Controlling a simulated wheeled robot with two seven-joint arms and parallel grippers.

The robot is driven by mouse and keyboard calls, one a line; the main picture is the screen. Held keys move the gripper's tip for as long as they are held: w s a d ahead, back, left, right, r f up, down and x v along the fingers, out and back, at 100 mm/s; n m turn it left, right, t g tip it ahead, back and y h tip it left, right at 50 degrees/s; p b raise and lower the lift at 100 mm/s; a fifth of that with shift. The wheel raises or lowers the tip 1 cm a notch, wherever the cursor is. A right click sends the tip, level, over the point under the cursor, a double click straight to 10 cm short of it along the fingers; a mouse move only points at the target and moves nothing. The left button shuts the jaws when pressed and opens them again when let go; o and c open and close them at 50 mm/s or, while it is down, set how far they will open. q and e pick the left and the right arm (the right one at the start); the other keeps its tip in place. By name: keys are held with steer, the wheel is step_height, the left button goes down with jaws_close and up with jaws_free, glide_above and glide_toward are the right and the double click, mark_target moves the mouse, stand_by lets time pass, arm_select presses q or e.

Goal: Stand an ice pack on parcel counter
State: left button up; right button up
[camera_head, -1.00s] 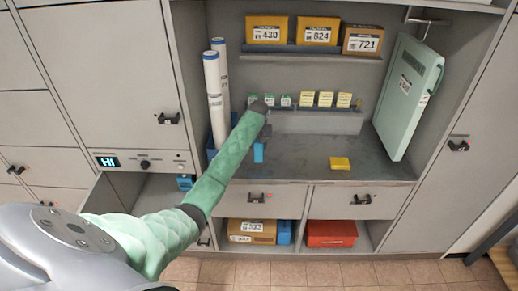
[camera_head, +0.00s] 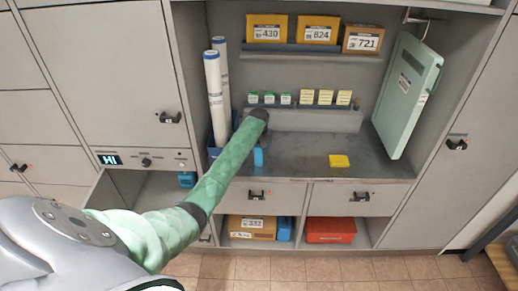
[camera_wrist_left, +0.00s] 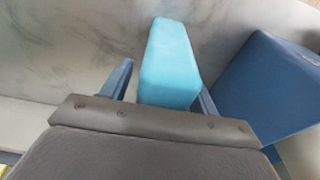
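A light blue ice pack (camera_head: 258,157) stands upright on the grey parcel counter (camera_head: 300,155), left of its middle. My left arm, in a green quilted sleeve, reaches over the counter to the left gripper (camera_head: 258,117) by the pack. The fingers are not clear in the head view. In the left wrist view the blue ice pack (camera_wrist_left: 170,62) is between the two fingers of the left gripper (camera_wrist_left: 163,85). A gap shows between the left finger and the pack; the right finger is close and partly hidden. My right gripper is out of view.
A blue holder (camera_wrist_left: 275,95) is close right of the gripper, with white rolls (camera_head: 214,100) standing there. A yellow pack (camera_head: 340,161) lies on the counter. The counter's middle is clear.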

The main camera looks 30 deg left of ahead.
arm_select(q)
steer(key=shift+r, duration=0.45)
steer(key=r+b, duration=0.1)
steer(key=r, duration=0.2)
steer(key=s+r+b, duration=0.1)
steer(key=r, duration=0.3)
steer(key=d+r+b, duration=0.1)
steer(key=r+b, duration=0.1)
steer(key=r, duration=0.1)
steer(key=shift+s+r, duration=0.2)
steer(key=shift+r, duration=0.45)
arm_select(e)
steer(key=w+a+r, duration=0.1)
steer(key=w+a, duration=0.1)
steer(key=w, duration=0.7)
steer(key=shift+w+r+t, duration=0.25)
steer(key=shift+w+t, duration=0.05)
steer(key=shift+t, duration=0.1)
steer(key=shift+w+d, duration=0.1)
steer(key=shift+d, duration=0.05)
